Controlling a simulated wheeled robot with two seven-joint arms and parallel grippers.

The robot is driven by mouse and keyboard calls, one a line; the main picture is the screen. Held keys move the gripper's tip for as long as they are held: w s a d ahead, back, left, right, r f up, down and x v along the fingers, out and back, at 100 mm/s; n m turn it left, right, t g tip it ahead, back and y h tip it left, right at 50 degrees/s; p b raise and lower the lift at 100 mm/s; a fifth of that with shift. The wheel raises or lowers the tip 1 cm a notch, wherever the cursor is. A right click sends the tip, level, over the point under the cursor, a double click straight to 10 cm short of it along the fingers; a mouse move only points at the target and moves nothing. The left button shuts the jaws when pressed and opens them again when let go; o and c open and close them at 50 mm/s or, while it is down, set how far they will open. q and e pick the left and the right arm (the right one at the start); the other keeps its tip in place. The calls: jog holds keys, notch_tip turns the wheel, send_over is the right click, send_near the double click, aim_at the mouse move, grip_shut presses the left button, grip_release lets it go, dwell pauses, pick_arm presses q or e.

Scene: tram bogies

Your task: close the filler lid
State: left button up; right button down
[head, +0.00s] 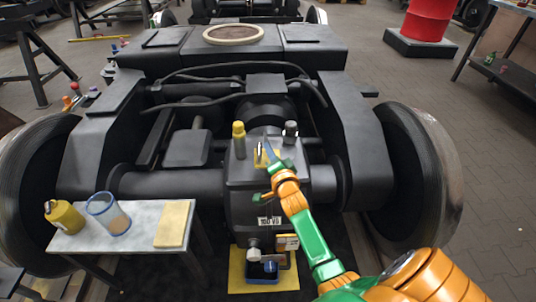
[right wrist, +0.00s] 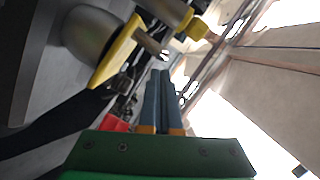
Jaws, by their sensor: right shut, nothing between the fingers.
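A dark gearbox housing (head: 240,180) sits on the axle in the middle of the head view. On its top is a small yellow part (head: 262,158), which looks like the filler lid. In the right wrist view a yellow plate (right wrist: 117,52), likely the same lid, stands edge-on beside a grey rounded part, with a short pin by it. My right gripper (head: 269,147) is shut and empty, its tips over the housing top close to the yellow part. Its fingers (right wrist: 163,82) show side by side in the wrist view. Contact and the lid's exact angle cannot be told.
A yellow cap (head: 239,138) and a grey cap (head: 290,131) rise from the housing on either side. Black hoses and frame beams surround it. A small table (head: 130,238) at left holds a yellow can, a jar and a yellow cloth. A blue container stands on a yellow mat below.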

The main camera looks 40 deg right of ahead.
jog(key=shift+w+a+f, duration=0.15)
jog(key=shift+a, duration=0.1)
jog(key=shift+w+a+f, duration=0.2)
jog(key=shift+a+f, duration=0.1)
jog(key=shift+w+a+f+n, duration=0.15)
jog(key=shift+a+n, duration=0.1)
jog(key=shift+n, duration=0.35)
jog(key=shift+f, duration=0.1)
